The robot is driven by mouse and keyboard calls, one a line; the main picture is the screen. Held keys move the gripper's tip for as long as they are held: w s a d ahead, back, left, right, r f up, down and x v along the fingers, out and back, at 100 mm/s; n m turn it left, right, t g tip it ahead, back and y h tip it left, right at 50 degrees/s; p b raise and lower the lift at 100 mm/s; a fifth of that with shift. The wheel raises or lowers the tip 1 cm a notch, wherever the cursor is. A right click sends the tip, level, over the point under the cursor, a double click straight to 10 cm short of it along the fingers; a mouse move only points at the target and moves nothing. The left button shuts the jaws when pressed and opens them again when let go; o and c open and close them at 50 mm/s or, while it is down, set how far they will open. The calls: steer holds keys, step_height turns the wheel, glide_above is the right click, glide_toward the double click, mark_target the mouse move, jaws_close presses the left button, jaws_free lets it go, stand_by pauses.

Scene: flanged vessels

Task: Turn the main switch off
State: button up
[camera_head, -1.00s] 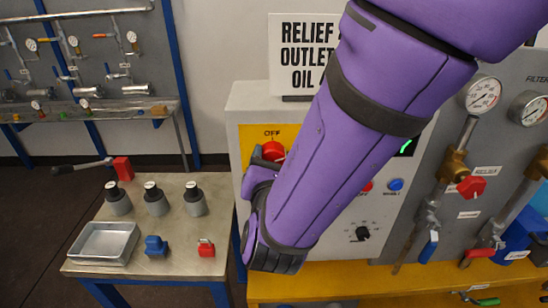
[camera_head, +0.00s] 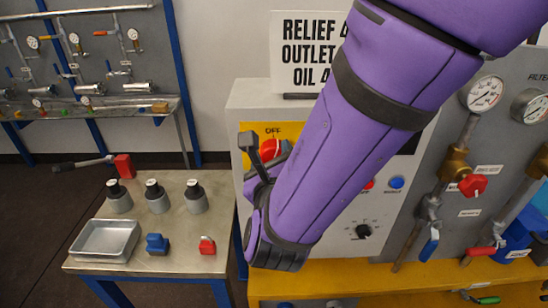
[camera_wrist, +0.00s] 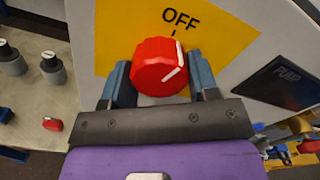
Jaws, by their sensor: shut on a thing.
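The main switch is a round red knob (camera_wrist: 158,66) on a yellow plate (camera_wrist: 220,30) marked OFF, on the front of a grey cabinet. In the wrist view my gripper (camera_wrist: 160,78) has one finger on each side of the knob and is shut on it. The knob's white mark runs up its right side, near the line below the OFF label. In the head view the knob (camera_head: 270,149) shows at the cabinet's upper left, partly hidden by my gripper (camera_head: 266,158) and forearm.
A low table (camera_head: 180,240) at left holds a metal tray (camera_head: 106,240), several grey-black cylinders, a blue block (camera_head: 157,244) and a red padlock (camera_head: 207,245). Gauges (camera_head: 486,94) and valves stand at right. My arm covers much of the cabinet's front.

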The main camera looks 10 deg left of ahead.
steer(key=shift+n, duration=1.7)
steer(key=o, duration=0.9)
steer(key=v, duration=1.1)
